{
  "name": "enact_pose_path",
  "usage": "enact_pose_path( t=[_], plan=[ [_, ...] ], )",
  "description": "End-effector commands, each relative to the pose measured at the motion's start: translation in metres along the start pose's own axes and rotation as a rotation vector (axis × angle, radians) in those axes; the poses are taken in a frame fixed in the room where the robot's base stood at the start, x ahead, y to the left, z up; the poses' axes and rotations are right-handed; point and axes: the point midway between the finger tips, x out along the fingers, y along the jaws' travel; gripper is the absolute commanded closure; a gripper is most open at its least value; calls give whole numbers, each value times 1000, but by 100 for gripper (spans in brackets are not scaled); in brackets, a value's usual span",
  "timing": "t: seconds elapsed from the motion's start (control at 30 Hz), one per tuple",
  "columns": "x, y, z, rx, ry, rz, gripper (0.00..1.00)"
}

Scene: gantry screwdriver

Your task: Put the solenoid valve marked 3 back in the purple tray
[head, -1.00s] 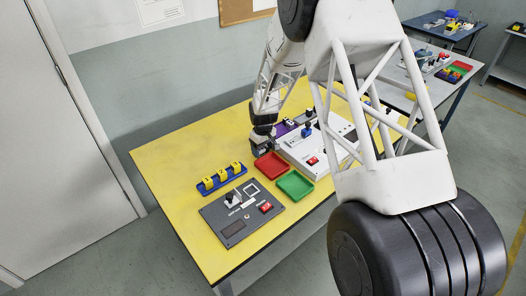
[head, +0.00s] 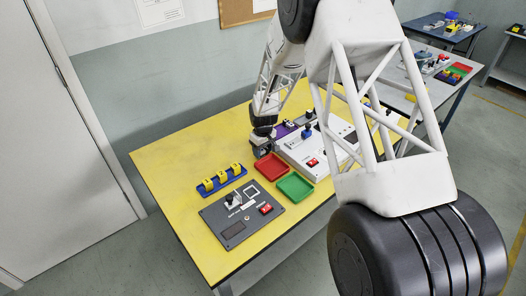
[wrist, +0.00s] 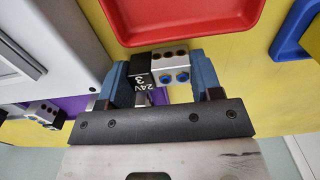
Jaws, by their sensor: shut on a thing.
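The solenoid valve marked 3 (wrist: 165,73) has a black coil block reading "24V 3" and a silver body with two blue ports. My gripper (wrist: 162,85) is shut on it, with a blue-grey finger at each side, in the wrist view. In the head view my gripper (head: 262,148) is low over the yellow table, behind the red tray, and the valve is too small to make out. The purple tray (head: 281,130) lies behind my gripper and is partly hidden. Its edge shows at the left of the wrist view (wrist: 68,104), with another valve (wrist: 38,113) by it.
The red tray (head: 271,166) and green tray (head: 295,186) stand in front of my gripper. A white control box (head: 318,148) is close on the right. A blue rack with yellow blocks (head: 222,180) and a grey panel (head: 241,214) are nearer. The table's left part is clear.

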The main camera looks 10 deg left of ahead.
Motion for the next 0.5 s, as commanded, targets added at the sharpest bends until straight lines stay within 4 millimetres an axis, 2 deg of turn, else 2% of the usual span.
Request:
enact_pose_path(
  t=[0.27, 0.5],
  plan=[
    [-12, 0, 0, 0, 2, 1, 70],
    [-38, 0, 1, 0, 2, 1, 70]
  ],
)
